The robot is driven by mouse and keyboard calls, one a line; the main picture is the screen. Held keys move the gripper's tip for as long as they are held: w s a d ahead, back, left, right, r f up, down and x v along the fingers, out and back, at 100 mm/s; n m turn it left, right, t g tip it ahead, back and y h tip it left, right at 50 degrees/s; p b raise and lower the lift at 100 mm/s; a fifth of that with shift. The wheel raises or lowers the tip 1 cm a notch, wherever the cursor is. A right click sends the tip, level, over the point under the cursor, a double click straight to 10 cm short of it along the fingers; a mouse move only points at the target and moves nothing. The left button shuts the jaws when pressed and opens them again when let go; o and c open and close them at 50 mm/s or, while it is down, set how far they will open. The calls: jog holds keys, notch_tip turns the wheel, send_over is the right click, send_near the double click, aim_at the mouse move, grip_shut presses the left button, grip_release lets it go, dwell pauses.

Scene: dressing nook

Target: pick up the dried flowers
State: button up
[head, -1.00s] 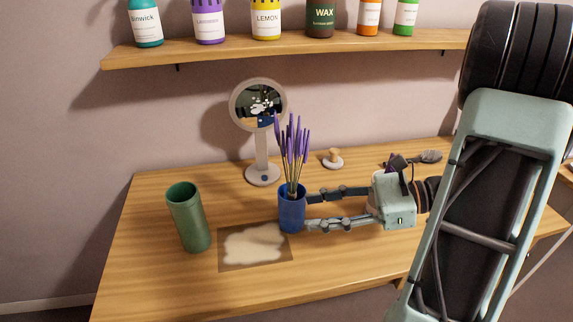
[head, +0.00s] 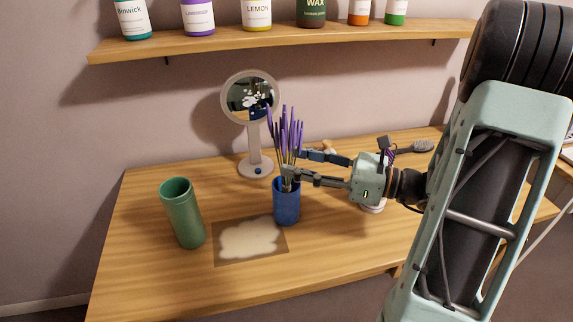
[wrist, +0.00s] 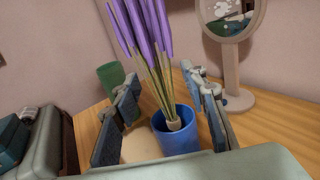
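The dried flowers (head: 286,135) are a bunch of purple spikes on tan stems, standing upright in a blue cup (head: 286,207) on the wooden table. My gripper (head: 294,164) is open at stem height, just above the cup's rim, coming from the right. In the wrist view the flowers (wrist: 143,30) rise between the two spread fingers, with the blue cup (wrist: 177,138) below and ahead. A gap shows between the stems and each finger there. In the head view the near finger overlaps the lower stems, so contact cannot be told from it.
A round mirror (head: 249,98) stands close behind the flowers. A green vase (head: 183,215) stands to the left, and a mat (head: 250,243) with a pale patch lies in front. A shelf (head: 280,43) with several bottles hangs above. The table's front left (head: 150,285) is clear.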

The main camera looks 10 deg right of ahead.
aim_at(286, 160)
jog(key=shift+x, duration=1.55)
jog(key=shift+c, duration=0.5)
grip_shut()
